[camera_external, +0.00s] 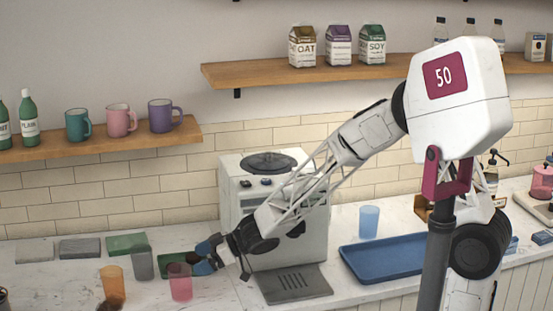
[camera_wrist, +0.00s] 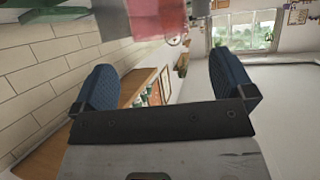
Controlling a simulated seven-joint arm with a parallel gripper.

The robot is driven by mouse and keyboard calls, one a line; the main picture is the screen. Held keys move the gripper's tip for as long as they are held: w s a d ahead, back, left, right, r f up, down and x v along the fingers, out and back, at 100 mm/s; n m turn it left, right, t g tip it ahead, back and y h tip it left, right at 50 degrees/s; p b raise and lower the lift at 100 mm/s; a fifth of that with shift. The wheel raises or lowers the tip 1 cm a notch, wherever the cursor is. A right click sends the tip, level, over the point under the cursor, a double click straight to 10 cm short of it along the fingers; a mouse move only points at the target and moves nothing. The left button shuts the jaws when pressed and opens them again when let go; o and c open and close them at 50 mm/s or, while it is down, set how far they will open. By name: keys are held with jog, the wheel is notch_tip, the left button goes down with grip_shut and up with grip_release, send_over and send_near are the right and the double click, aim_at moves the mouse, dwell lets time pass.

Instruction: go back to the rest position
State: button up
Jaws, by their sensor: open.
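A pink cup (camera_external: 180,284) stands just left of and nearer than the fingers. A reddish-pink shape (camera_wrist: 158,20) at the top of the wrist view lies beyond the fingers. My forearm hides part of the machine.
An orange cup (camera_external: 112,278) and a grey cup (camera_external: 142,262) stand left of the pink one. A blue tray (camera_external: 385,262) and a blue cup (camera_external: 369,221) are on the right. Shelves with mugs (camera_external: 120,120) and cartons (camera_external: 338,46) hang above.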

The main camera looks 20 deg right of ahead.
jog(key=d+r+m+t+h, duration=0.1)
jog(key=d+r+t+h, duration=0.1)
jog(key=d+r, duration=0.3)
jog(key=d+r+m+t+h, duration=0.1)
jog(key=d+r+h, duration=0.3)
jog(key=d, duration=0.8)
jog(key=d+r+m+t+h, duration=0.1)
jog(key=d+r+t+h, duration=0.1)
jog(key=d+r, duration=0.4)
jog(key=shift+s+d+t+h, duration=0.15)
jog(key=shift+d+t+h, duration=0.05)
jog(key=shift+d, duration=0.65)
jog(key=shift+s+d+t+h, duration=0.15)
jog(key=shift+d+t+h, duration=0.05)
jog(key=shift+d, duration=0.65)
jog(key=s+d+f+m+g+h, duration=0.1)
jog(key=s+d+m+h, duration=0.15)
jog(key=d, duration=0.75)
jog(key=s+d+f+m+g+h, duration=0.1)
jog(key=s+d+m, duration=0.3)
jog(key=d, duration=0.5)
jog(key=s+d+f+m+g, duration=0.3)
jog(key=s+d+m, duration=0.3)
jog(key=s+d, duration=0.5)
jog(key=shift+s+d+g, duration=0.15)
jog(key=shift+s+g, duration=0.25)
jog(key=shift+s, duration=0.65)
jog(key=shift+m+h, duration=0.25)
